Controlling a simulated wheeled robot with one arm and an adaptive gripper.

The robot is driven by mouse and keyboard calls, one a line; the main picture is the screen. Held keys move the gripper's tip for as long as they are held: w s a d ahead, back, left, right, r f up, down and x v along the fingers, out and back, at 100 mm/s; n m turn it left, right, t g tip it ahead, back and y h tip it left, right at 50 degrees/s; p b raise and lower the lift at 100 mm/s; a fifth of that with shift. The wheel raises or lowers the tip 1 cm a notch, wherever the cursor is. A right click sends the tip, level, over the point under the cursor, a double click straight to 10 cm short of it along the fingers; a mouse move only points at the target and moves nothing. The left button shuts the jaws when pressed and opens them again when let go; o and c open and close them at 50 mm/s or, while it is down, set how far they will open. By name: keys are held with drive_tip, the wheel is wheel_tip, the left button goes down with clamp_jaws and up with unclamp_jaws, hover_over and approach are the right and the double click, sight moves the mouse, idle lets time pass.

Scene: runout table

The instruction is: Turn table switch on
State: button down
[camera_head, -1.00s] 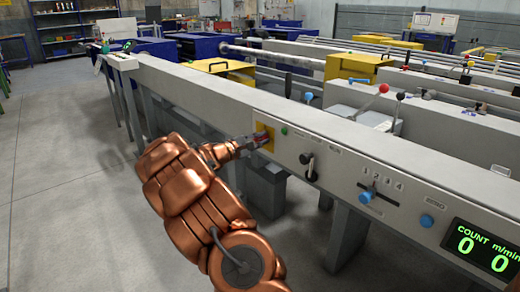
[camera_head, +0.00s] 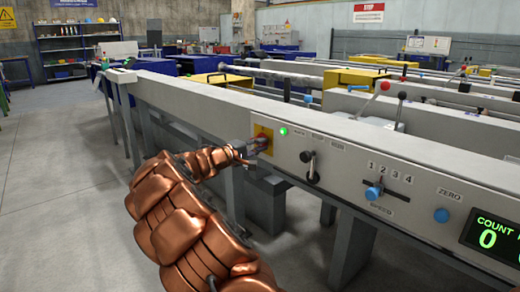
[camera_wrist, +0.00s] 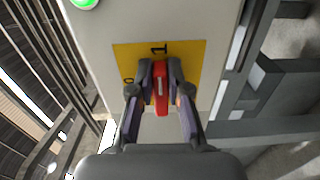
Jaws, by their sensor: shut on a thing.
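The table switch is a red rotary handle (camera_wrist: 160,104) on a yellow plate (camera_wrist: 190,54) marked 0 and 1. In the wrist view the handle lies between my two fingers and points toward the 1. The yellow plate also shows in the head view (camera_head: 268,131) on the grey front panel (camera_head: 342,178). My gripper (camera_wrist: 160,78) is shut on the red handle; it also shows in the head view (camera_head: 258,146), partly covering the switch. A green lamp (camera_head: 283,131) beside the plate glows brightly, and it shows at the top left in the wrist view (camera_wrist: 84,2).
Right of the switch the panel has a black lever (camera_head: 310,165), a blue speed slider (camera_head: 373,193), a blue zero button (camera_head: 441,215) and a green count display (camera_head: 490,236). Open floor (camera_head: 60,190) lies to the left.

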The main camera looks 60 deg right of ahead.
drive_tip(key=shift+f, duration=0.1)
drive_tip(key=c, duration=1.1)
unclamp_jaws()
drive_tip(key=v, duration=1.2)
